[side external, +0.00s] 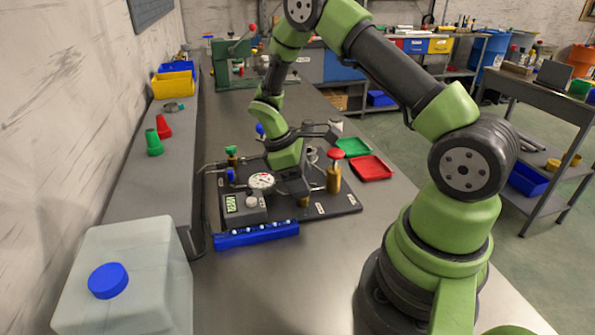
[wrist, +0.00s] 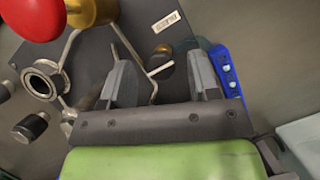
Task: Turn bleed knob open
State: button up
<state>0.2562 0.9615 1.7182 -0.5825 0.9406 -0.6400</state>
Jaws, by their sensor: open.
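My gripper (wrist: 160,66) is open, pointing down over the dark base plate (wrist: 120,20). In the wrist view a small dark round knob with a brass edge (wrist: 160,57) lies between the lines of the two fingers, with visible gaps on both sides. Whether it is the bleed knob I cannot tell. A brass part (side external: 303,202) shows just below my gripper (side external: 297,192) in the side view. A brass valve with a red top (side external: 335,172) stands to its right; its red top (wrist: 32,15) is at the upper left in the wrist view.
A pressure gauge (side external: 262,181), a grey box with a display (side external: 243,206) and bent pipes (wrist: 130,45) crowd the plate. A blue rack (side external: 256,234) lies along its near edge. Red (side external: 371,168) and green (side external: 353,147) trays sit behind right. Bare bench (side external: 290,275) lies in front.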

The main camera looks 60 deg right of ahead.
jog(key=v, duration=0.9)
jog(key=shift+w+r, duration=0.15)
jog(key=shift+r, duration=0.2)
jog(key=shift+a, duration=0.1)
jog(key=s+a+r+m+t+y, duration=0.1)
jog(key=s+a+r+m+t, duration=0.3)
jog(key=r, duration=0.4)
jog(key=s+a+r+m+t+y, duration=0.1)
jog(key=s+a+r+m+t, duration=0.15)
jog(key=s+a+r, duration=0.35)
jog(key=s+a+r+m+t+y, duration=0.1)
jog(key=s+a+r+m+t, duration=0.1)
jog(key=s+t, duration=0.2)
jog(key=shift+s+a+r+t+y, duration=0.15)
jog(key=shift+s+r+t+y, duration=0.25)
jog(key=shift+s, duration=0.5)
